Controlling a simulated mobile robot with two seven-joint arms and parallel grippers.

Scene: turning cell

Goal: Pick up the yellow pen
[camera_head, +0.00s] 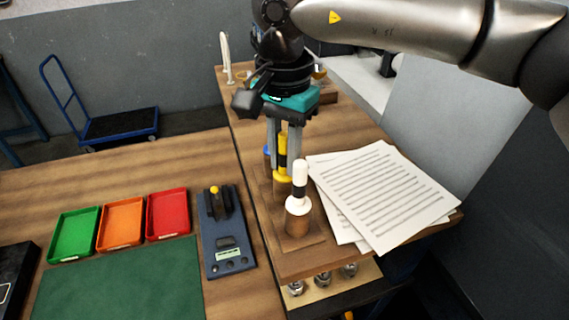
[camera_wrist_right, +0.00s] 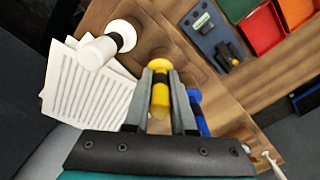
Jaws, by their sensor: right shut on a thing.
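The yellow pen (camera_head: 282,143) is thick, with a dark band and a wider yellow foot. It stands upright at a wooden peg in a row, behind a white one. My right gripper (camera_head: 283,160) comes down from above with one finger on each side of it and is shut on it. In the right wrist view the yellow pen (camera_wrist_right: 160,92) lies between the two grey fingers (camera_wrist_right: 161,74). I cannot tell whether its foot still touches the peg. My left gripper is not in view.
A similar white pen (camera_head: 299,180) stands just in front, and a blue one (camera_wrist_right: 199,112) is close beside my fingers. Printed sheets (camera_head: 385,195) lie to the right. Green (camera_head: 74,233), orange (camera_head: 120,222) and red (camera_head: 167,213) trays and a dark blue device (camera_head: 226,235) are left.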

